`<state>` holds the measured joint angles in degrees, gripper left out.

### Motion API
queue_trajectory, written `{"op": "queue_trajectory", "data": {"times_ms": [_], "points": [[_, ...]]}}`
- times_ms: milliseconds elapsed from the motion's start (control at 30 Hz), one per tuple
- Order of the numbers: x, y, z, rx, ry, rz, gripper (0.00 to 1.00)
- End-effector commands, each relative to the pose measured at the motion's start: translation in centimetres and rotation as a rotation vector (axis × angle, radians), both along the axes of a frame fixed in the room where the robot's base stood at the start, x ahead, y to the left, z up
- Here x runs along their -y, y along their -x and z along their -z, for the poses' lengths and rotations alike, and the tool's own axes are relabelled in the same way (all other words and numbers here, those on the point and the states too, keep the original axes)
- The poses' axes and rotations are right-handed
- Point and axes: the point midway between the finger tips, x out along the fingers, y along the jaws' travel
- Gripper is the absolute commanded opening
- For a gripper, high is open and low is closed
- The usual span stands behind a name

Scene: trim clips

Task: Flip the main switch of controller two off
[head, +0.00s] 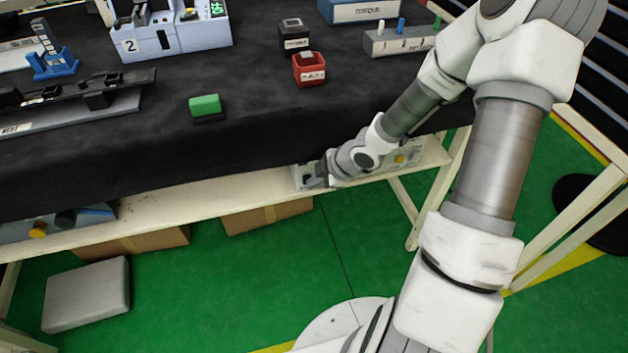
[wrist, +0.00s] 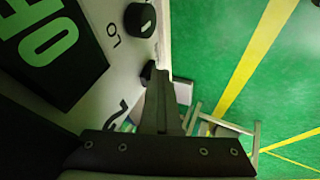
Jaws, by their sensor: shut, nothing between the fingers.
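A grey-white controller box (head: 170,30) marked "2" stands at the back left of the table, with a green-lit display; its top is cut off. Another pale box (head: 300,174) sits on the shelf below the tabletop, partly hidden by my arm. My gripper (head: 318,178) is at the left end of that shelf box. In the wrist view my gripper (wrist: 160,75) is shut and empty, close beside a pale panel (wrist: 120,75). The panel carries a dark display (wrist: 55,45) with green letters beginning "OF", a black knob (wrist: 139,20) and a small black part (wrist: 148,72) by the fingertips. Contact is unclear, and no number shows there.
A green block (head: 204,104), a red bin (head: 309,70) and a blue stand (head: 53,63) are on the table. Another box with a yellow knob (head: 38,229) is at the shelf's left. The green floor in front is mostly clear.

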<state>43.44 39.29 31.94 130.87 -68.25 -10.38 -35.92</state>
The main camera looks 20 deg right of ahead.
Motion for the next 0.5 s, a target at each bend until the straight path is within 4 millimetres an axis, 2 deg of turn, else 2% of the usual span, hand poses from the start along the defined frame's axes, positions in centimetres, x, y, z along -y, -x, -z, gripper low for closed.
{"op": "queue_trajectory", "data": {"times_ms": [300,500], "points": [[0.0,-0.2,-1.5,0.005,-0.001,-0.001,0.0],[0.0,-0.1,-1.7,0.003,0.0,0.0,0.0]]}}
